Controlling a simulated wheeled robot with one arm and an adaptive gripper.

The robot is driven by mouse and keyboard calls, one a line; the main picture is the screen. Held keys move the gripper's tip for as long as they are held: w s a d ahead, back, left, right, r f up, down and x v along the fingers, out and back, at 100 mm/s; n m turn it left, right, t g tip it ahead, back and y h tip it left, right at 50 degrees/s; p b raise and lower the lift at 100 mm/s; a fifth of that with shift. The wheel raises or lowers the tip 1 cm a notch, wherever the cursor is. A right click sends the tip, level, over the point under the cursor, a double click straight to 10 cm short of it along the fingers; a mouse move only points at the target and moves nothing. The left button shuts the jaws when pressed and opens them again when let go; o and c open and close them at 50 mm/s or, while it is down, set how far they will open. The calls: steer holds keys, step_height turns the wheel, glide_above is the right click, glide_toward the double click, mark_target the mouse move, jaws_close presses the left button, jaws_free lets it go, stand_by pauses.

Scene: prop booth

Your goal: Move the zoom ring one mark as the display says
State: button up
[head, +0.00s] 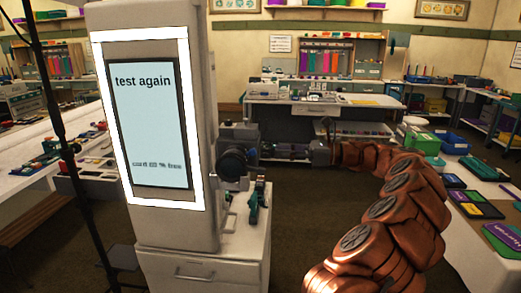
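The display (147,110) on the tall white booth reads "test again", with a small line at the bottom that seems to give a card percentage free. A black camera with a round lens (234,163) is mounted on the booth's right side; the zoom ring's marks are too small to read. My copper arm reaches in from the lower right. My gripper (263,152) points left with its tips close to the lens. I cannot tell whether they touch the ring, and the finger gap is too small and dark to judge.
The booth stands on a white drawer cabinet (190,268), with a small dark-and-teal item (258,203) on its top below the camera. A thin black stand (60,120) rises at left. Tables with trays line both sides; a workbench (322,98) stands behind. Dark floor lies between.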

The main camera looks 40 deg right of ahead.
mark_target(256, 150)
steer(key=p+x, duration=0.1)
steer(key=x, duration=0.5)
steer(key=shift+w+a, duration=0.2)
steer(key=shift+a, duration=0.1)
jaws_close()
